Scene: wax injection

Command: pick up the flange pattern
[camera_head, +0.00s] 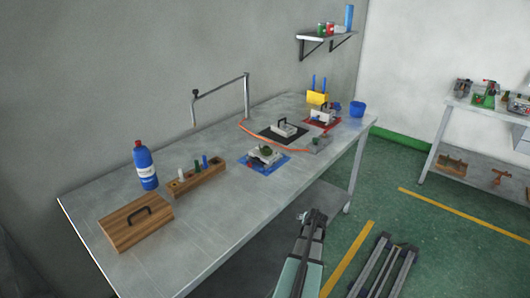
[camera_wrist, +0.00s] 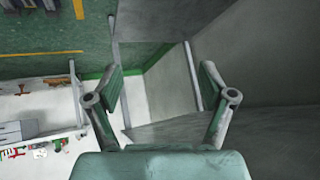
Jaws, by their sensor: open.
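I cannot make out for certain which item is the flange pattern. A small dark green piece (camera_head: 266,150) sits on a pale block on the blue mat (camera_head: 250,168) at the middle of the workbench, and may be it. My gripper (camera_wrist: 160,75) is open, with nothing between its fingers in the wrist view. In the head view my arm is at the bench's front edge, right of and in front of the blue mat, apart from the items. The wrist view shows none of the items on this workbench clearly.
The workbench (camera_head: 205,215) also holds a wooden board with a handle (camera_head: 135,220), a blue bottle (camera_head: 145,165), a wooden tool block (camera_head: 196,178), a black mat (camera_head: 268,135), a red mat (camera_head: 318,127) and a blue cup (camera_head: 357,109).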

